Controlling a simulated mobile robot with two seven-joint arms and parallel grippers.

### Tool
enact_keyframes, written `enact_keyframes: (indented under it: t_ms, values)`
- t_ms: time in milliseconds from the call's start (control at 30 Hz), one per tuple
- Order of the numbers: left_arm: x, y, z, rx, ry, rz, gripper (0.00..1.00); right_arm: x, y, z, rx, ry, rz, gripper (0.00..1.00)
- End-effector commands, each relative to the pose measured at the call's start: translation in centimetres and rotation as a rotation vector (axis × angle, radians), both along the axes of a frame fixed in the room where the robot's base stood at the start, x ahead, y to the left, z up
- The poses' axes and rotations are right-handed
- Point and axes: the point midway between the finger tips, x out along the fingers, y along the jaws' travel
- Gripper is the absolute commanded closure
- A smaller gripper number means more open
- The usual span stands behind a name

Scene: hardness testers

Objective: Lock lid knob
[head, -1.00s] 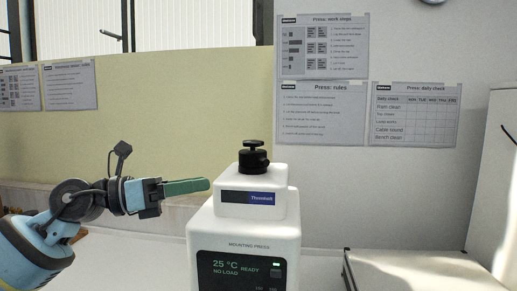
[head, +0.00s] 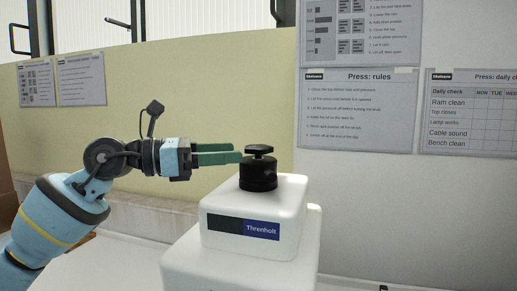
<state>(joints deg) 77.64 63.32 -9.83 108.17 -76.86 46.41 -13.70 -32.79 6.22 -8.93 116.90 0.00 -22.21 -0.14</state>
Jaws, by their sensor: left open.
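The black lid knob (head: 259,150) stands upright on a black round collar (head: 258,176) on top of the white mounting press (head: 275,196), which bears a "Threnholt" label. My left gripper (head: 238,153) comes in level from the left, its green fingers apart and pointing at the knob. The fingertips are right beside the knob and collar on their left side; I cannot tell whether they touch. Nothing is between the fingers. My right gripper is not in view.
The press's wider lower body (head: 210,268) stands on a white bench (head: 90,265). A yellow panel (head: 190,95) stands behind. A printed rules sheet (head: 357,110) hangs on the wall behind right. The space above and to the right of the knob is free.

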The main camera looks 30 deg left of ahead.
Motion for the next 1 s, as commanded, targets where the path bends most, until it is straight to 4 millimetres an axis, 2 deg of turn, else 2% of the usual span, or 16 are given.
enact_keyframes:
  t_ms: [400, 833, 1000]
  values:
    - [4.1, -4.0, 0.3, -0.003, -0.002, -0.001, 0.31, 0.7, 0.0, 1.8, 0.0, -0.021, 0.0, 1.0]
    - [4.8, -4.7, 0.1, -0.001, -0.001, 0.0, 0.31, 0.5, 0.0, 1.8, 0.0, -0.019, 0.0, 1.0]
    - [4.8, -4.7, 0.1, 0.0, 0.0, 0.0, 0.54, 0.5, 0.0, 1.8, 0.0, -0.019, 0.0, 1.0]
